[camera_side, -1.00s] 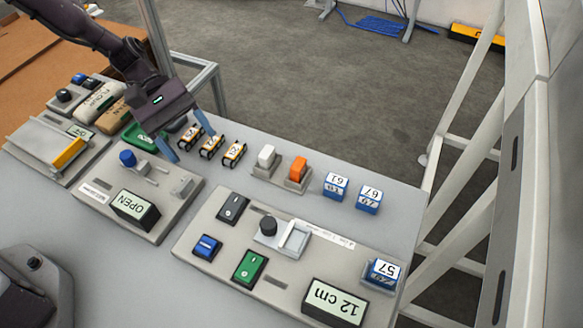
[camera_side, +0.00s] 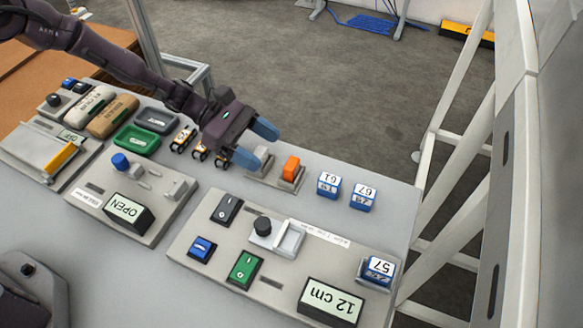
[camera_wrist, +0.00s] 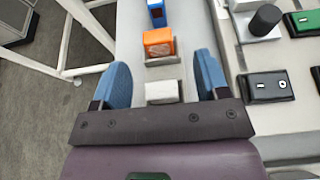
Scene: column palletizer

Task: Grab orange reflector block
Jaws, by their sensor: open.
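The orange reflector block (camera_side: 290,168) stands upright in a grey holder (camera_side: 286,184) on the table, beside a white block (camera_side: 262,156) in the same row. My gripper (camera_side: 256,144) is open, its blue fingers spread above the table near the white block and left of the orange block. In the wrist view the orange block (camera_wrist: 158,40) lies beyond the fingertips, and the white block (camera_wrist: 161,92) lies between the fingers of my gripper (camera_wrist: 162,72). Nothing is held.
Two blue numbered cubes (camera_side: 329,184) (camera_side: 362,197) stand right of the orange block. Small orange-and-black items (camera_side: 183,138) sit left of my gripper. A panel with buttons and a "12 cm" display (camera_side: 331,300) lies in front. The table's back edge is close behind the blocks.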

